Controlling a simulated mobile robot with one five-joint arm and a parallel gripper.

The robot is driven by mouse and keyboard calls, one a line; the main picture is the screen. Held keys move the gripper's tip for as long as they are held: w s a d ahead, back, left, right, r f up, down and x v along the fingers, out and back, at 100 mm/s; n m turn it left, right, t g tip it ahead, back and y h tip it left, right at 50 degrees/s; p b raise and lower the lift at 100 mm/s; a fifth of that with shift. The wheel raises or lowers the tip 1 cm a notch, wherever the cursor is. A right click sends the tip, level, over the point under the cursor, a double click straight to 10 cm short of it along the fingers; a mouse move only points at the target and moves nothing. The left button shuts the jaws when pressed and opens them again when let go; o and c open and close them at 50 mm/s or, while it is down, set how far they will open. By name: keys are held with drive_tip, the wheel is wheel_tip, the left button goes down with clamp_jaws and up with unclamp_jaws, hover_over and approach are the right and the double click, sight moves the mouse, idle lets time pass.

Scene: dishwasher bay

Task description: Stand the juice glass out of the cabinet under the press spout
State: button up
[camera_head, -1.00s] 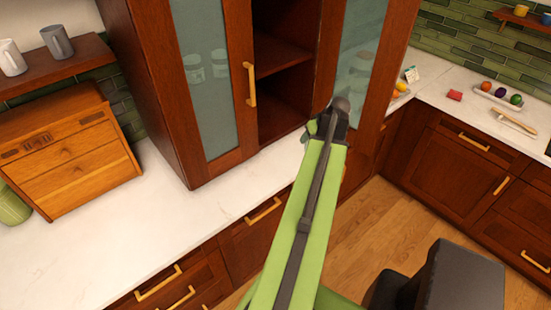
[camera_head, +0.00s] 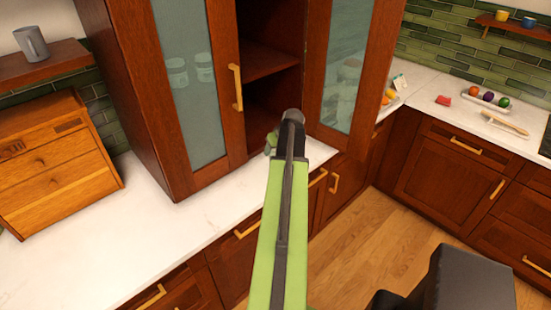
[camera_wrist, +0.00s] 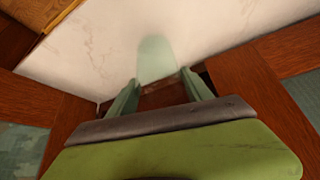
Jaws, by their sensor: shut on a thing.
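A pale, see-through juice glass (camera_wrist: 157,60) sits between the fingers of my gripper (camera_wrist: 160,84) in the wrist view. The fingers are shut on it, with white countertop behind. In the head view my gripper (camera_head: 280,138) is in front of the cabinet (camera_head: 138,95), near its lower edge, and the arm hides the glass. The cabinet's middle opening shows a wooden shelf (camera_head: 268,62). The press and its spout cannot be made out in either view.
A glazed door (camera_head: 310,80) stands at the right of the opening, close to my gripper. A wooden drawer box (camera_head: 55,165) stands on the left counter (camera_head: 130,225), which has clear room. Fruit and a red item (camera_head: 443,100) lie on the right counter.

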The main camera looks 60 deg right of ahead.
wheel_tip(320, 180, down, 3)
drive_tip(key=shift+f+b, duration=0.2)
drive_tip(key=shift+b, duration=0.85)
drive_tip(key=shift+r, duration=0.25)
drive_tip(key=shift+f, duration=0.2)
drive_tip(key=o, duration=1.6)
drive_tip(key=shift+c, duration=0.2)
drive_tip(key=shift+r, duration=0.1)
drive_tip(key=shift+r+p, duration=0.2)
drive_tip(key=shift+p, duration=0.15)
drive_tip(key=p+v, duration=1)
drive_tip(key=v, duration=0.2)
